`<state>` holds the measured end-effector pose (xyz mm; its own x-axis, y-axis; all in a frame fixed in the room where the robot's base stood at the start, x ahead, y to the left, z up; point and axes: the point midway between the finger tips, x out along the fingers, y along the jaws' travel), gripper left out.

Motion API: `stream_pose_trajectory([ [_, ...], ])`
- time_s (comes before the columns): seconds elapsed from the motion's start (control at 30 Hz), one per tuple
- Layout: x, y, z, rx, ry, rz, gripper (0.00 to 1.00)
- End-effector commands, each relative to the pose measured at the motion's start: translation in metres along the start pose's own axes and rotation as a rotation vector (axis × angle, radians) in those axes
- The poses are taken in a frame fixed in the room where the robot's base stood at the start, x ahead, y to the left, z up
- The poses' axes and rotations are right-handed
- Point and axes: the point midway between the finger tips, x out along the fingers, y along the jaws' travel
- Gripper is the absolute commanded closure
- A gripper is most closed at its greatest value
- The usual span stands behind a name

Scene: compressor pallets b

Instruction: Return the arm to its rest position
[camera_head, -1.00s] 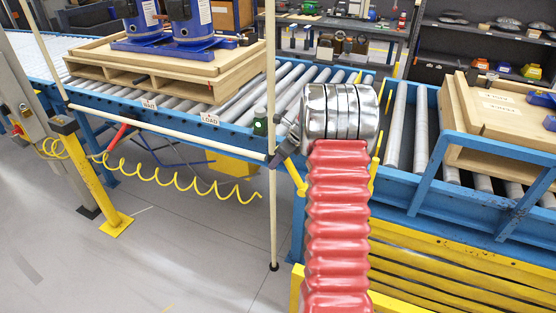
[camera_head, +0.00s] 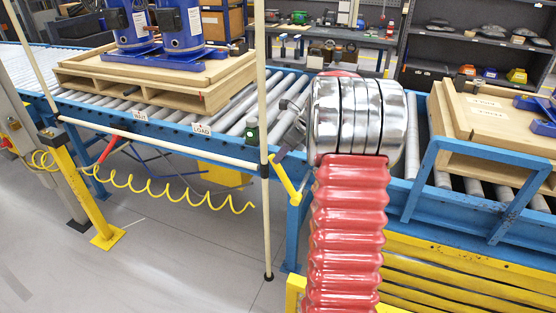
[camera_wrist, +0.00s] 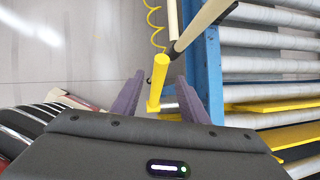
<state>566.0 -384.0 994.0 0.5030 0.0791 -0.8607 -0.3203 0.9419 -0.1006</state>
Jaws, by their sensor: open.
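My gripper is open, and its purple fingers (camera_wrist: 160,92) stand apart in the wrist view. A yellow bar (camera_wrist: 161,80) shows between them; I cannot tell whether it lies between the fingers or below them. Nothing is visibly held. In the head view, my red ribbed arm (camera_head: 347,230) with its silver ringed joint (camera_head: 358,118) rises in front of the roller conveyor. Most of my gripper is hidden behind the silver joint; a dark part shows at its left, close to the yellow bar (camera_head: 286,182) by the pale upright pole (camera_head: 262,110).
A pale rail (camera_head: 160,141) crosses in front of the blue conveyor (camera_head: 120,117). Blue compressors (camera_head: 182,24) stand on a wooden pallet (camera_head: 205,95) at left. Another wooden pallet (camera_head: 480,128) sits behind a blue guard frame (camera_head: 465,143) at right. Grey floor (camera_head: 170,260) is clear at lower left.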

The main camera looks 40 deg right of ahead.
Motion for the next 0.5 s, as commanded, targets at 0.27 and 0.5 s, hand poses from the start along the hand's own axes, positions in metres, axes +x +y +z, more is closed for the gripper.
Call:
stream_pose_trajectory([
  [0.27,-0.019,0.000,0.000,-0.001,0.001,0.000,0.60],
  [0.5,-0.019,0.000,0.000,-0.001,0.001,0.001,0.60],
])
